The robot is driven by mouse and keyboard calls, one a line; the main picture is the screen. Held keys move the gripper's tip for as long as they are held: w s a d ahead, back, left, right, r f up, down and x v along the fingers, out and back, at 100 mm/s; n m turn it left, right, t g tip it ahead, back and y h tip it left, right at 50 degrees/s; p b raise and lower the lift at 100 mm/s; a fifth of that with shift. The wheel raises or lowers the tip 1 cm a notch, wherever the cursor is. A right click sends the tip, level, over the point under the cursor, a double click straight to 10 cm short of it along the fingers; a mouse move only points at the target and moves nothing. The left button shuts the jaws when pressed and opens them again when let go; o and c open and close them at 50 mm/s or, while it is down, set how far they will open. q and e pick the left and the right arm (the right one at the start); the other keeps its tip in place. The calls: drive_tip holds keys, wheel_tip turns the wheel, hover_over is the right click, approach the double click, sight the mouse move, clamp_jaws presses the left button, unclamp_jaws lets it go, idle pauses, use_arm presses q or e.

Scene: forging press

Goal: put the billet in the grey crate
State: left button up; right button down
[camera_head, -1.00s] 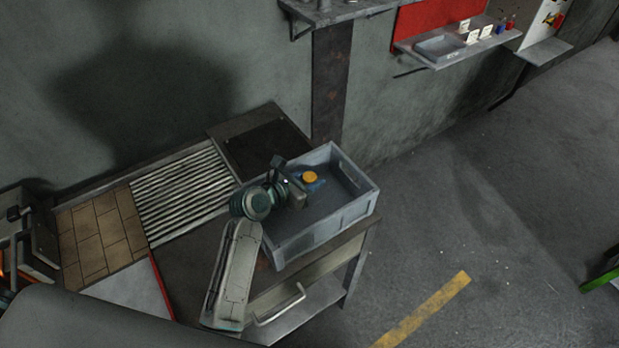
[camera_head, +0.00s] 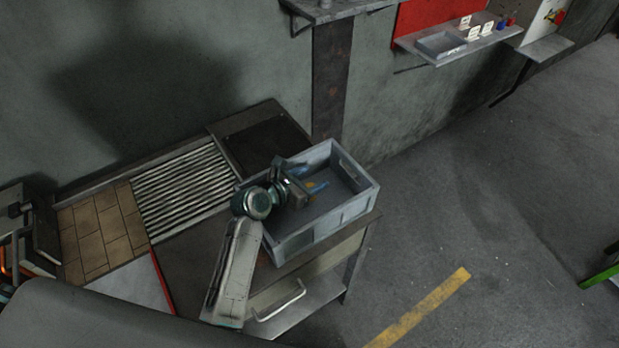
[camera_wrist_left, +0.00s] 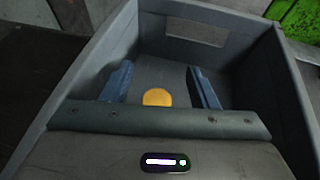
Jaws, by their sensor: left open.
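The grey crate (camera_head: 352,212) stands at the right end of the bench in the head view. Its inner walls surround the scene in the left wrist view (camera_wrist_left: 285,95). The billet, an orange-yellow round piece (camera_head: 311,187), is inside the crate, partly hidden by my left gripper. In the left wrist view the billet (camera_wrist_left: 157,97) shows as a disc between the two blue fingers, with a gap on each side. My left gripper (camera_head: 311,178) is open inside the crate, above the billet; its fingers also show in the wrist view (camera_wrist_left: 162,78). My right gripper is out of view.
Left of the crate, the bench has a ribbed metal plate (camera_head: 183,187), a tiled patch (camera_head: 100,232) and a dark plate (camera_head: 265,140). A wall shelf (camera_head: 470,45) with a small tray is at the upper right. The floor right of the bench is open.

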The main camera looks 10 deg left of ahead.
use_arm(q)
drive_tip(key=shift+r, duration=0.1)
drive_tip(key=shift+r, duration=0.25)
drive_tip(key=b+v, duration=0.2)
drive_tip(key=v, duration=1)
drive_tip(key=shift+r, duration=0.15)
